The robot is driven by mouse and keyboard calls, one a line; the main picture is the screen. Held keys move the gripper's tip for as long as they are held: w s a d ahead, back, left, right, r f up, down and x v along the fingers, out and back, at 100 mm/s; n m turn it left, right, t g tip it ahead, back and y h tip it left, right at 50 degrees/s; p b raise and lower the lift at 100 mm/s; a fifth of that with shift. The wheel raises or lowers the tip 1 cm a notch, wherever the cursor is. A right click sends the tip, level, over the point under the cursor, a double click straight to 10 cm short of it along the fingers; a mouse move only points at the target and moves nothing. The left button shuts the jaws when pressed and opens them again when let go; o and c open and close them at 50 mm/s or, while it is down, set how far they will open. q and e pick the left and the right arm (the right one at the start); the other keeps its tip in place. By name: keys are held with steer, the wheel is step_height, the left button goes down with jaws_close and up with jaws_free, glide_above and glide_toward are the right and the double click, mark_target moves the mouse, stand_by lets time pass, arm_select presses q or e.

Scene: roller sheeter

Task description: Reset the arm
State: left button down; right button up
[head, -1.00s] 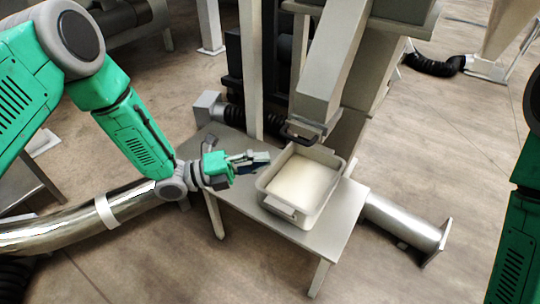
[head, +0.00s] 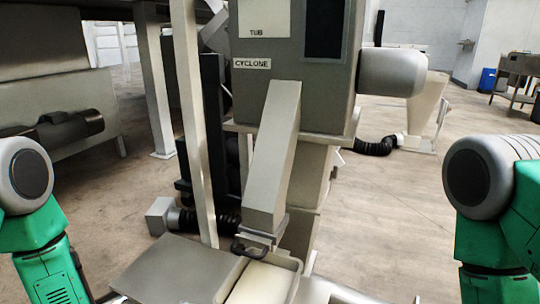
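Parts of my two green and grey arms show at the left and right edges of the head view. Neither gripper is in view; both lie outside the frame, so what they hold cannot be seen. A pale tub (head: 262,283) sits at the bottom middle under the slanted chute (head: 272,165) of the grey machine, cut off by the lower frame edge. It stands on the small grey table (head: 345,295).
The machine body (head: 290,60) bears labels reading "TUB" and "CYCLONE". A flat grey panel (head: 180,268) lies left of the tub. A black flexible hose (head: 373,146) lies on the floor behind right. Open floor (head: 400,210) shows at the right.

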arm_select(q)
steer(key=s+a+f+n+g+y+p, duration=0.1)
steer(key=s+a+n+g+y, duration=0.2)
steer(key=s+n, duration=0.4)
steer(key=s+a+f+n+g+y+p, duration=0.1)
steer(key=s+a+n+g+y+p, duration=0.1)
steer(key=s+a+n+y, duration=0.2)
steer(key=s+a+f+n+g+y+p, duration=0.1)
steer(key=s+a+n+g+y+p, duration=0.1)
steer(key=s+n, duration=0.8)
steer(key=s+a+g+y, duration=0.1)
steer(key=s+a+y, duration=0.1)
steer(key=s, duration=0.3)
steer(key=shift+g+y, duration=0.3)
